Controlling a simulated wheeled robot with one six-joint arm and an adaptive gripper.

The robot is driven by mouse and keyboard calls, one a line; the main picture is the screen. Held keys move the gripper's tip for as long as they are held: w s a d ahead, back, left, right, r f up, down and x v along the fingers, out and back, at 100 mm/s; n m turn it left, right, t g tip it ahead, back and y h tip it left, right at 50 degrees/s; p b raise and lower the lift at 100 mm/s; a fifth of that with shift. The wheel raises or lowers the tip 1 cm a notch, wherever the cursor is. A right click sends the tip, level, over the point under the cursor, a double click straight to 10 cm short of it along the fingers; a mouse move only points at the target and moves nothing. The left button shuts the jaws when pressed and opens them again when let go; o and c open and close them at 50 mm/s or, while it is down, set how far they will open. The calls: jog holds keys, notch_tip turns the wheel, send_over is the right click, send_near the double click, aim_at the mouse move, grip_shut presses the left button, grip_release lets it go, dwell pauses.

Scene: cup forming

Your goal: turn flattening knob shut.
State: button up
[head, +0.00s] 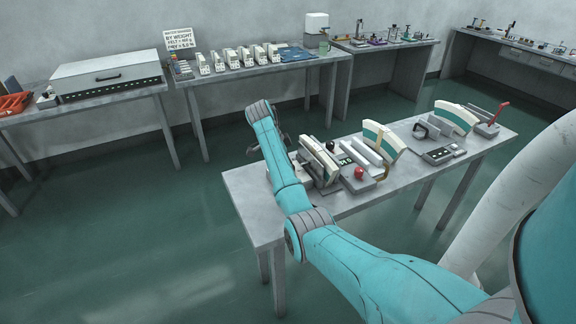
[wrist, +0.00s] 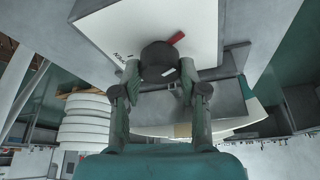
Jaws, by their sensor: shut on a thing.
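The flattening knob (wrist: 158,52) is dark and round, with a red pointer mark at its upper right, on a white panel (wrist: 125,32) in the wrist view. Dark lettering is printed beside the knob, too small to read surely. My gripper (wrist: 160,70) has one finger on each side of the knob and is shut on it. In the head view my gripper (head: 281,140) is at the left end of the near table, mostly behind my own arm. The knob itself is hidden there.
The near grey table (head: 246,206) bears white-and-teal curved machines (head: 382,141), a red ball-topped lever (head: 359,173) and a red handle (head: 499,113) at its far right. Back tables hold a grey drawer box (head: 105,75) and several white units. The floor left of the table is clear.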

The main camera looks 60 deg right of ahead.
jog(key=shift+m+y, duration=0.3)
jog(key=shift+m, duration=0.3)
jog(key=o, duration=1.1)
